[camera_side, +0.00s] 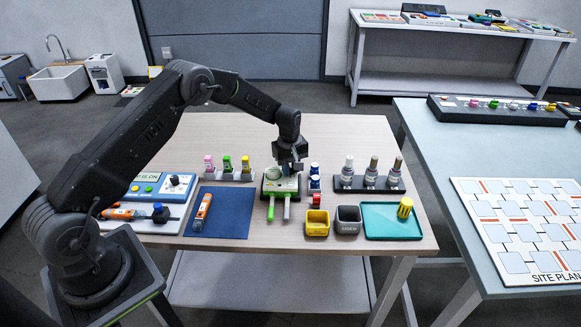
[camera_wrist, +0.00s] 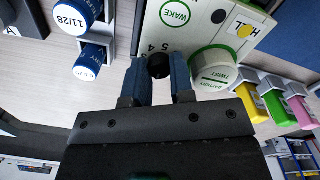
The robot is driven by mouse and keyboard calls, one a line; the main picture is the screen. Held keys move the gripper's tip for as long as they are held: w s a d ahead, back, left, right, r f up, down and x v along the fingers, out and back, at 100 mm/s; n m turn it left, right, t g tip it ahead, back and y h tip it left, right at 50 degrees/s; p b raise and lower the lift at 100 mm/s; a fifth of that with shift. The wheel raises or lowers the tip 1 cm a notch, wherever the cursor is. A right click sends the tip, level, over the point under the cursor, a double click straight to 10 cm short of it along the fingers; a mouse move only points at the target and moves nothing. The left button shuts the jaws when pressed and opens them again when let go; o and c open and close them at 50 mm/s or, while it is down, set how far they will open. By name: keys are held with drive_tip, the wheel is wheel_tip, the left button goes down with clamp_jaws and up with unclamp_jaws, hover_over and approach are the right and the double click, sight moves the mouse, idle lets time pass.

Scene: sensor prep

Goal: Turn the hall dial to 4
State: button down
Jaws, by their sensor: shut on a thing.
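The hall unit (camera_side: 270,186), a white box with green trim, stands near the middle of the table in the side view. In the wrist view its face (camera_wrist: 200,35) carries a WAKE button (camera_wrist: 174,12), a yellow mark, and a round white battery twist cap (camera_wrist: 214,75). The dark hall dial (camera_wrist: 158,66) is at the box's edge, with printed digits 5 and 4 beside it. My gripper (camera_wrist: 160,80) has its blue fingers shut on the dial, one on each side. In the side view my gripper (camera_side: 290,165) covers the dial. The dial's pointer is hidden.
Pink, yellow and green pieces stand in a rack (camera_side: 230,176) left of the unit. Blue-capped bottles (camera_side: 314,175) stand close on its right, then a dark bottle rack (camera_side: 368,186). A yellow bin (camera_side: 317,223), a grey bin and a teal tray (camera_side: 385,225) are in front.

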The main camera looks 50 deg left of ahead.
drive_tip(key=shift+m, duration=0.3)
drive_tip(key=m, duration=0.5)
drive_tip(key=shift+m, duration=0.4)
drive_tip(key=m, duration=1.3)
drive_tip(key=shift+m, duration=0.4)
drive_tip(key=m, duration=0.6)
drive_tip(key=shift+w, duration=0.1)
drive_tip(key=shift+m, duration=0.3)
drive_tip(key=c, duration=1.2)
unclamp_jaws()
drive_tip(key=shift+c, duration=0.2)
